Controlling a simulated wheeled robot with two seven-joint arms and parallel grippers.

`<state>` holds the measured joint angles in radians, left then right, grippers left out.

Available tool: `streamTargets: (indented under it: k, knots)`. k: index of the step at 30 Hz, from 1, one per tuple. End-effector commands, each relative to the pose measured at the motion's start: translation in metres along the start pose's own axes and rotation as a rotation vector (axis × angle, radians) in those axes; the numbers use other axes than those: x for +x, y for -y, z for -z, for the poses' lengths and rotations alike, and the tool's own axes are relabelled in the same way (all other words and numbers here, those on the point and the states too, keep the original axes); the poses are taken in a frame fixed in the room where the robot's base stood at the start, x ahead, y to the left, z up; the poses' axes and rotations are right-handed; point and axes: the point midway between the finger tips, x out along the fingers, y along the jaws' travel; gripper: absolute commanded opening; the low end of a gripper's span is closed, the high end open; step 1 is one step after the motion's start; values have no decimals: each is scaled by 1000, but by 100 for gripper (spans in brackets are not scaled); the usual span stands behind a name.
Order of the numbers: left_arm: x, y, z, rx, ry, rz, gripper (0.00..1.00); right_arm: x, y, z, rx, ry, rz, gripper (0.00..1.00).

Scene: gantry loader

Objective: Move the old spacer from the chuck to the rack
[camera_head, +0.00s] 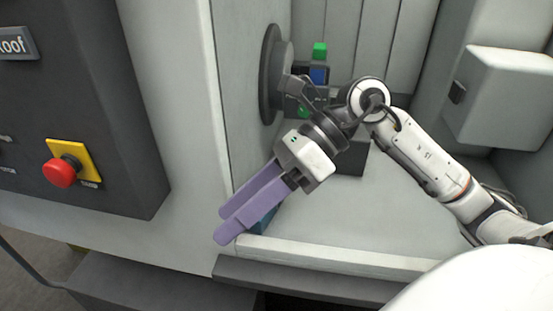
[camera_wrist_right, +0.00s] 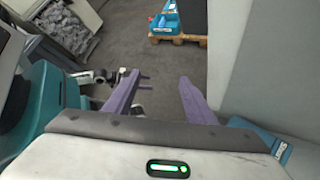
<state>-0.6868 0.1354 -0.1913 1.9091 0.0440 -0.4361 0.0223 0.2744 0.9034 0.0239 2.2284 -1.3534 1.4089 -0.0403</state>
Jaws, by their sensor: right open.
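My right gripper (camera_head: 222,227) reaches in from the right in the head view, its two purple fingers pointing down and left, apart and empty. It is below the round dark chuck (camera_head: 268,75) on the machine's wall and clear of it. Part of the chuck's face is behind my wrist, and I cannot make out a spacer in it. The fingers also show in the wrist view (camera_wrist_right: 158,85), with nothing between them. A small white and dark part with prongs behind them may be my left gripper; its state is unclear. I cannot identify the rack.
A blue item (camera_head: 262,222) is partly hidden by the fingers. A panel with a red button (camera_head: 60,171) is at left, a pale box (camera_head: 497,97) at right. The wrist view shows a pallet (camera_wrist_right: 178,38) on the floor.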

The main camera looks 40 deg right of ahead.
Motion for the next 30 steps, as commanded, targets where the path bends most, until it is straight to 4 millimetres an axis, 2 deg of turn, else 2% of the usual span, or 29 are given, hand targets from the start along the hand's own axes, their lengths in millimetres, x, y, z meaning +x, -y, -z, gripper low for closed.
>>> streamTargets:
  k: [1,3,6,9,11,17,26,30]
  knots:
    - [-1,0,-1,0,3,0,50,-22,20,6,-35,-63,134,50]
    - [-1,0,-1,0,4,0,50,-48,42,13,-57,-128,281,50]
    - [-2,0,-1,0,5,0,50,-78,62,18,-65,-185,428,50]
    - [-2,0,-1,-1,5,0,50,-95,72,20,-65,-213,507,50]
    - [-2,0,-1,0,5,0,50,-100,75,21,-64,-221,529,50]
    - [0,0,-3,0,4,1,50,-87,84,25,-61,-222,534,50]
    - [7,1,-8,2,4,1,50,-48,106,34,-63,-222,531,50]
    - [15,1,-12,7,1,-1,50,-33,117,39,-63,-223,534,50]
